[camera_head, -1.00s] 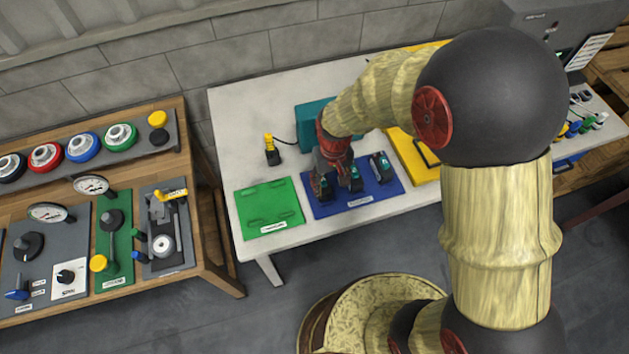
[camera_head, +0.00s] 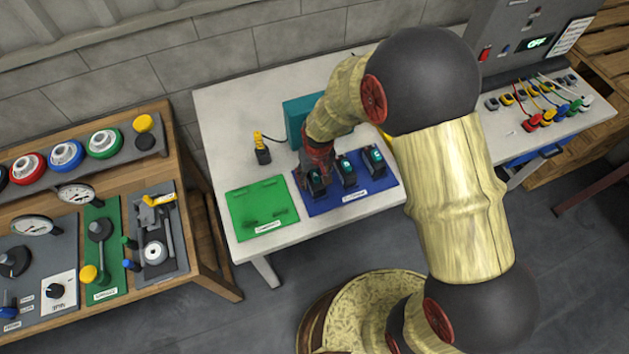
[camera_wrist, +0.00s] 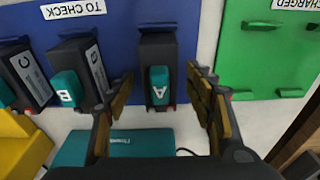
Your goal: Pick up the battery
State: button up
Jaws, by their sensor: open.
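Three dark batteries with teal tops stand in a row on the blue mat (camera_head: 352,201), which is labelled "TO CHECK" in the wrist view. Battery A (camera_wrist: 159,68) is the one nearest the green mat and also shows at the left of the row in the head view (camera_head: 317,184). Battery B (camera_wrist: 82,68) and battery C (camera_wrist: 27,74) stand beside it. My gripper (camera_wrist: 161,84) is open, with one finger on each side of battery A and a gap visible to each. In the head view my gripper (camera_head: 311,172) partly hides battery A.
The green mat (camera_head: 262,206), labelled "CHARGED" in the wrist view, is empty. A teal box (camera_head: 300,117) and a yellow-topped device (camera_head: 262,150) with a cable stand behind the mats. A wooden bench with gauges and valves (camera_head: 188,225) is at the left.

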jog(key=shift+r, duration=0.1)
grip_shut()
dwell(0.7)
